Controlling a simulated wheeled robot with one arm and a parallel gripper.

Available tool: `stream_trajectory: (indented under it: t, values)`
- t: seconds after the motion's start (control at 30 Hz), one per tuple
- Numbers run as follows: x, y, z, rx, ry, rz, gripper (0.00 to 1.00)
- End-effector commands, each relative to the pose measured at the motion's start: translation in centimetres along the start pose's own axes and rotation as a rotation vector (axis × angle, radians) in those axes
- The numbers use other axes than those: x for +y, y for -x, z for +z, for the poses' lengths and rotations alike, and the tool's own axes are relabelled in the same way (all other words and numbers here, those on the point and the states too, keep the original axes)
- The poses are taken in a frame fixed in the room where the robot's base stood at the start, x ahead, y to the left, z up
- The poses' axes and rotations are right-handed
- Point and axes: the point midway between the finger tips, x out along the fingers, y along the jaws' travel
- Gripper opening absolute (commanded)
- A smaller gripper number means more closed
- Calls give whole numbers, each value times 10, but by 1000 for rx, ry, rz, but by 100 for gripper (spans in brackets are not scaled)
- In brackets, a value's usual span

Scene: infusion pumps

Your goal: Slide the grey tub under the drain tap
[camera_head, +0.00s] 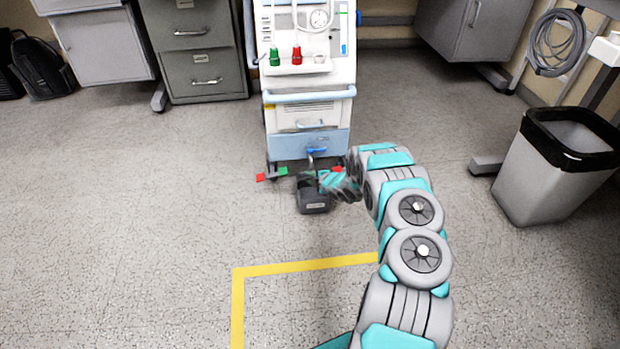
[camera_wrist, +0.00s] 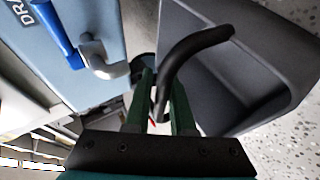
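The dark grey tub (camera_head: 314,204) stands on the floor in front of the pump cart. My gripper (camera_head: 328,181) reaches it from the right. In the wrist view the tub (camera_wrist: 285,65) is at upper right, with its hollow inside showing. Its curved black handle (camera_wrist: 196,45) runs down between the two green fingers of my gripper (camera_wrist: 162,85). The fingers are close together, with the handle filling the narrow gap between them. The drain tap (camera_wrist: 103,60), a grey spout with a blue lever, projects from the cart at upper left. It also shows above the tub in the head view (camera_head: 316,152).
The white and blue pump cart (camera_head: 308,97) stands behind the tub, with red and green markers (camera_head: 261,177) at its foot. A yellow floor line (camera_head: 300,267) lies nearer me. A bin (camera_head: 555,165) stands at right. The floor at left is clear.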

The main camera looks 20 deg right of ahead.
Motion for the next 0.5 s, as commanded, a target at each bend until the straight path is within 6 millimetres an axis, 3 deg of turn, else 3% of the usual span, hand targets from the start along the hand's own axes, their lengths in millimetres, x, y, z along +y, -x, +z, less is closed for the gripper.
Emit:
stream_trajectory:
  t: [0.03, 0.2, 0.5]
  values:
    - [0, 0, 0, 0, 0, 0, 29]
    - [0, 0, 0, 0, 0, 0, 48]
    - [0, 1, 0, 0, 0, -1, 49]
